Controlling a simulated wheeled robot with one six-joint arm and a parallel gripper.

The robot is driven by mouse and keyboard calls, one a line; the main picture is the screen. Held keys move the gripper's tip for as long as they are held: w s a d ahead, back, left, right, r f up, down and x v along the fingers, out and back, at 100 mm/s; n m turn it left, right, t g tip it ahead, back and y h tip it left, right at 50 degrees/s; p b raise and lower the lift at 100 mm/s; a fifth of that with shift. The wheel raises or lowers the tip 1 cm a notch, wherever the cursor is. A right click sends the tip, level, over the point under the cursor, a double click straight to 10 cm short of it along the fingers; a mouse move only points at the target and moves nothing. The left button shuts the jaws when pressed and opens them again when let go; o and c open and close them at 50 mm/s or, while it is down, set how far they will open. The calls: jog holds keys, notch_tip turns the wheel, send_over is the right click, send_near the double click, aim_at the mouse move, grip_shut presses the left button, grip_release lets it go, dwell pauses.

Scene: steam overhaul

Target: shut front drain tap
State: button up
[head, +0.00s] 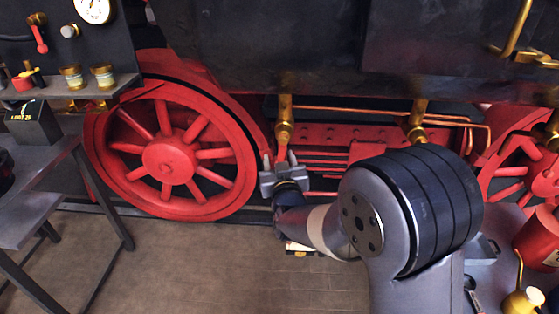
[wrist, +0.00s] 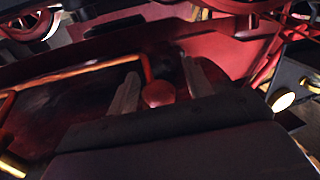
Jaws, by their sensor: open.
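Two brass drain taps hang below the dark cylinder casing in the head view, a left one (head: 284,128) and a right one (head: 418,122). I cannot tell from the picture which is the front one. My gripper (head: 280,160) is open, just below the left tap, with its fingers pointing up. In the wrist view a round red knob (wrist: 158,94) shows between the two fingers of my gripper (wrist: 160,85), with gaps at its sides. It looks like the end of a tap handle, but its stem is mostly hidden. Whether a finger touches it is unclear.
A large red spoked wheel (head: 168,155) stands left of my gripper and another red wheel (head: 510,175) at the right. A copper pipe (head: 360,112) runs behind the taps. A dark metal bench (head: 60,175) is at the left.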

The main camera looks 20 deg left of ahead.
grip_shut()
dwell(0.4)
jog(key=shift+a+f+b, duration=0.1)
jog(key=shift+b, duration=0.2)
jog(key=s+a+r+m+t+h+b, duration=0.1)
jog(key=a+r+m+b, duration=0.5)
jog(key=m+b, duration=0.8)
jog(key=shift+s+a+r+m+t+h, duration=0.3)
jog(key=shift+r+m+t+h, duration=0.75)
jog(key=shift+m, duration=1.55)
jog(key=shift+d+r, duration=0.1)
jog(key=shift+r, duration=0.05)
